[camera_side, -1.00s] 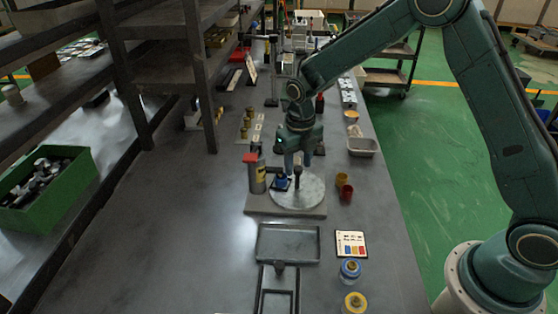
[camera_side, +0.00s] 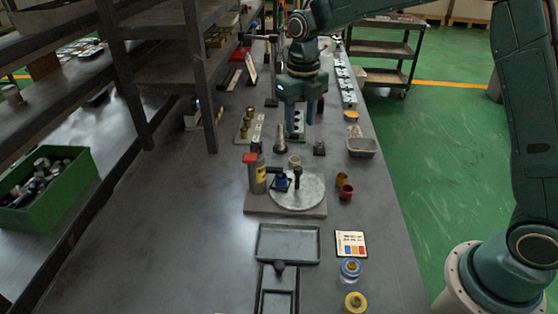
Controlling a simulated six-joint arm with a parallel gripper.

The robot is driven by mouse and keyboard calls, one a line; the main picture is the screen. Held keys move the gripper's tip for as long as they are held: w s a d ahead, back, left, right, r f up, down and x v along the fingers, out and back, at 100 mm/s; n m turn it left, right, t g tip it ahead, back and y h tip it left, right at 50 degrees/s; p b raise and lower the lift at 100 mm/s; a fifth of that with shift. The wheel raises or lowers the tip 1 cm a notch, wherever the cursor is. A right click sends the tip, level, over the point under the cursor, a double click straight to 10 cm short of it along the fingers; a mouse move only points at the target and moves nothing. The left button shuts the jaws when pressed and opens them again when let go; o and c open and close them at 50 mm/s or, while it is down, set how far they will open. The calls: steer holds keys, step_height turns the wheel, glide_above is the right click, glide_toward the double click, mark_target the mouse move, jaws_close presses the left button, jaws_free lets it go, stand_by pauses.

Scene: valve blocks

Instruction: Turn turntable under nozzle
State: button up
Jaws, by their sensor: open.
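The turntable is a round pale grey disc (camera_side: 312,194) on a square base plate (camera_side: 258,208). A small dark blue block (camera_side: 281,183) is at the disc's left side. The nozzle is on a grey cylinder (camera_side: 257,176) with a red top and yellow label; its dark arm reaches right above the blue block. My gripper (camera_side: 297,118) is open, raised and behind the turntable, apart from it. Whether the blue block touches the nozzle is too small to tell.
An empty dark tray (camera_side: 288,259) lies in front. A colour card (camera_side: 351,244) and blue and yellow round pots (camera_side: 350,268) are at its right. Red and yellow cups (camera_side: 345,190) stand right of the turntable. A metal bin (camera_side: 361,147) is further back.

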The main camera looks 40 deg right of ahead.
mark_target(298, 168)
steer(key=shift+r, duration=0.25)
stand_by(0.3)
steer(key=m, duration=0.9)
steer(key=shift+f, duration=0.2)
step_height(298, 168, down, 14)
steer(key=shift+r, duration=0.25)
stand_by(0.6)
jaws_close()
